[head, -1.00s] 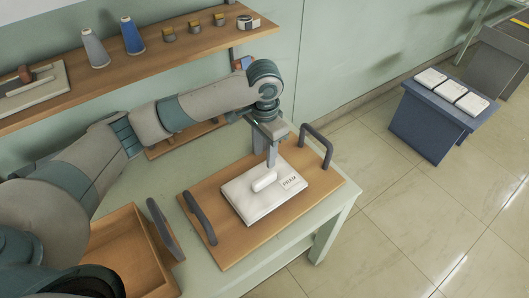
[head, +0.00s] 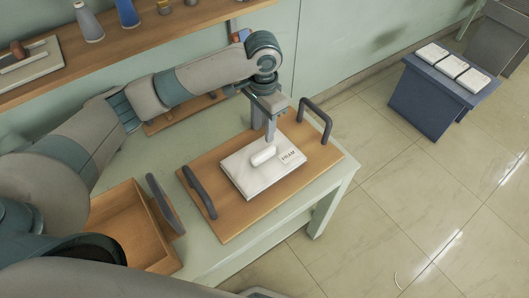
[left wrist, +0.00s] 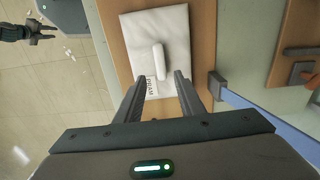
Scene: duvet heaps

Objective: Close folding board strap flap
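The wooden board (head: 225,225) lies on the pale green table with a dark handle at each end. A white folded pad (head: 250,188) lies flat on it, with a short white roll (head: 263,155) and a printed label on top. I cannot tell which part is the strap flap. My left gripper (head: 270,138) points down at the pad's back edge, beside the label. In the left wrist view its fingers (left wrist: 158,84) are apart, with nothing between them; the roll (left wrist: 159,62) lies beyond. A dark gripper, apparently my right one (left wrist: 42,33), shows small over the floor.
An open wooden tray (head: 125,225) stands left of the board. A wooden shelf (head: 110,55) with spools runs along the wall behind. A blue stand (head: 430,100) with several white pads is on the floor at right. The floor between is mostly clear.

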